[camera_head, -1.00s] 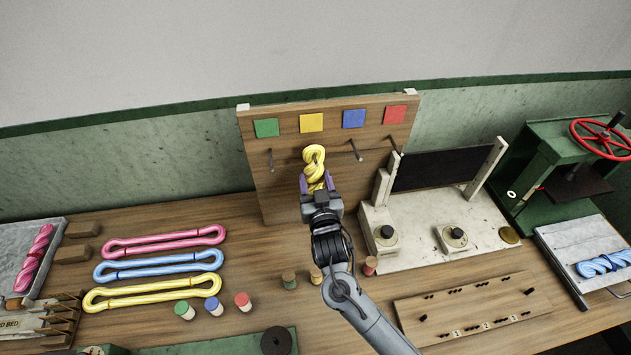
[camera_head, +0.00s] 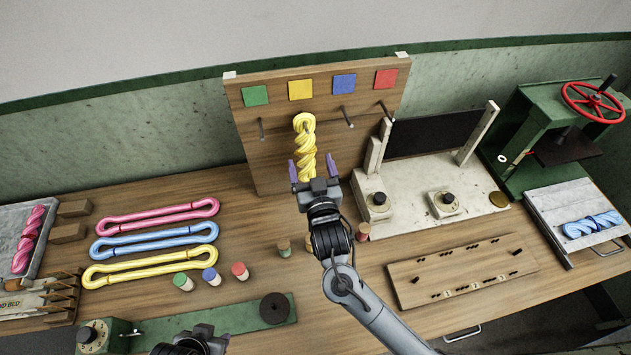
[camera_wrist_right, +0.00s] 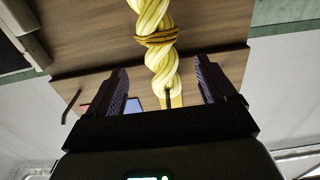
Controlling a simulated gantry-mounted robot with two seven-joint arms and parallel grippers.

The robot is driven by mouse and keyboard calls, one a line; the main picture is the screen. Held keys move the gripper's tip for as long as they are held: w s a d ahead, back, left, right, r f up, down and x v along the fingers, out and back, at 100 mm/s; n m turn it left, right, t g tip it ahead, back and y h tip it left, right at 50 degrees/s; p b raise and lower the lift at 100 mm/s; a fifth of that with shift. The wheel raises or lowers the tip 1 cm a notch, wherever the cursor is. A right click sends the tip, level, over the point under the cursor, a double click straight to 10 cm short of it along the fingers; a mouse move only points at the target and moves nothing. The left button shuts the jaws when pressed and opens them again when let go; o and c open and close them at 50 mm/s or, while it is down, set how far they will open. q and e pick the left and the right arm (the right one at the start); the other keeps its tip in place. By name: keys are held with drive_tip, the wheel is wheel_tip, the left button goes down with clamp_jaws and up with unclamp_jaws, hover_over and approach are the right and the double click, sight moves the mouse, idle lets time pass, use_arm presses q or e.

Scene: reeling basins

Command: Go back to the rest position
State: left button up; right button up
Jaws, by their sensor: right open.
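My right gripper (camera_head: 315,176) is open and empty, just below and in front of the hanging yellow twisted skein (camera_head: 306,148). The skein hangs on the wooden peg board (camera_head: 246,150), under the yellow square (camera_head: 301,90). In the right wrist view the skein (camera_wrist_right: 155,45) shows beyond the two purple-padded fingers, and I see no finger pressing on it. My left arm shows at the bottom edge of the head view, with its gripper (camera_head: 192,345) cut off by the frame; its jaws cannot be made out.
Pink, blue and yellow looped skeins (camera_head: 150,264) lie on the table at left. Small capped spools (camera_head: 210,276) stand nearby. A cream unit with knobs (camera_head: 400,225) and a slotted board (camera_head: 465,270) are at right, with a green press (camera_head: 530,150) behind.

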drive_tip(key=s+d+f+m+g+h, duration=0.1)
drive_tip(key=s+d+f+g, duration=0.2)
drive_tip(key=s+d+f, duration=0.45)
drive_tip(key=s+d+f+m+g+h, duration=0.1)
drive_tip(key=s+d+f+m+g, duration=0.1)
drive_tip(key=s+d+f, duration=0.55)
drive_tip(key=s+d+f+n+g, duration=0.1)
drive_tip(key=s+d+g, duration=0.15)
drive_tip(key=s, duration=0.45)
drive_tip(key=s+d+f+g, duration=0.1)
drive_tip(key=s+d+g, duration=0.15)
drive_tip(key=s, duration=0.35)
drive_tip(key=s+d+r+n+g+h, duration=0.1)
drive_tip(key=s+d+r+n+g, duration=0.1)
drive_tip(key=s+g, duration=0.35)
wheel_tip(320, 180, up, 22)
drive_tip(key=s+t+p, duration=0.1)
drive_tip(key=p, duration=2.1)
drive_tip(key=shift+s+a+f, duration=0.15)
drive_tip(key=shift+s+f, duration=0.05)
drive_tip(key=shift+t, duration=0.25)
idle(1.1)
